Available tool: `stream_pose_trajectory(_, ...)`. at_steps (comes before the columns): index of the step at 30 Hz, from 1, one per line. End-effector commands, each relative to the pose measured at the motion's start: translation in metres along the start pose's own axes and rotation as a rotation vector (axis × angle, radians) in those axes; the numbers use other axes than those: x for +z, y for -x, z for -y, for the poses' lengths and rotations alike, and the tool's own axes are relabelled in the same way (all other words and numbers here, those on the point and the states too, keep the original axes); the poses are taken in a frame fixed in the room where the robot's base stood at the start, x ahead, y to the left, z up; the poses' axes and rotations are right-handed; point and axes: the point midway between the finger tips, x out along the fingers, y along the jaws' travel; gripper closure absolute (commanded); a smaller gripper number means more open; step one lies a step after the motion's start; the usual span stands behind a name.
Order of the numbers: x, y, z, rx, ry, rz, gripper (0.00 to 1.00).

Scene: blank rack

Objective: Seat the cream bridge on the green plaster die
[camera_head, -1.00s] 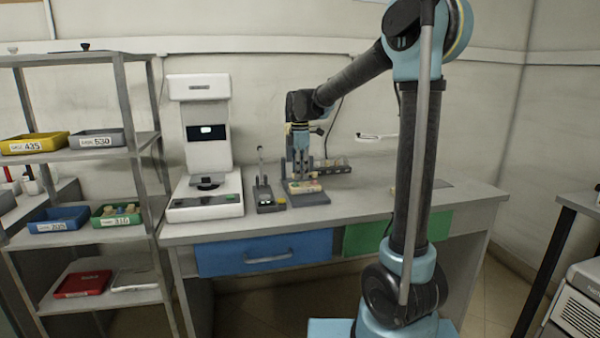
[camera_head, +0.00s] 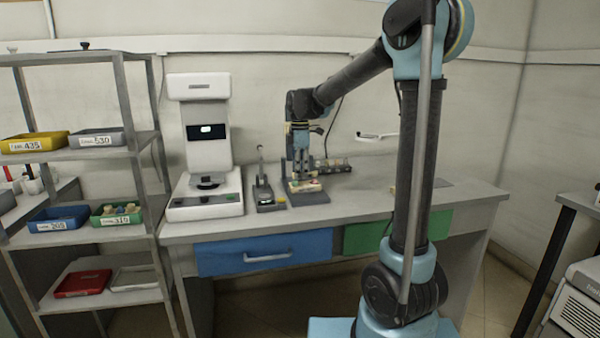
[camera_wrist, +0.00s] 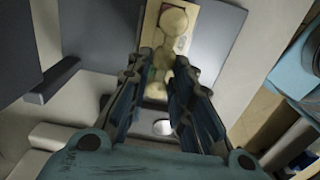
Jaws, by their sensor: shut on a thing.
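My gripper (camera_wrist: 168,72) points down over a grey stand (camera_head: 309,199) on the bench. Its fingers are shut on a cream lobed piece, which I take as the cream bridge (camera_wrist: 173,20). In the wrist view the piece runs from between the fingertips to beyond them, above a pale block (camera_wrist: 205,15) on the stand. In the head view my gripper (camera_head: 302,176) is just above the stand's coloured top. The green plaster die cannot be made out clearly, and I cannot tell whether the bridge touches it.
A white machine (camera_head: 203,150) and a small dark device (camera_head: 265,194) stand left of the stand. A rack of small blocks (camera_head: 334,165) is behind it. Shelves with trays (camera_head: 58,218) are at far left. The bench (camera_head: 365,199) is clear to the right.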

Motion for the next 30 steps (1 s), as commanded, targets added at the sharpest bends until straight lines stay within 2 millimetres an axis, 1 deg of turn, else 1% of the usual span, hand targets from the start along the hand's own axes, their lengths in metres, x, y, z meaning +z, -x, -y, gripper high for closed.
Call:
stream_pose_trajectory(17,-0.0004,-0.0004,0.0001,0.000,0.000,0.000,0.98)
stream_pose_trajectory(30,-0.0005,-0.0084,0.0000,0.000,0.000,0.000,0.98)
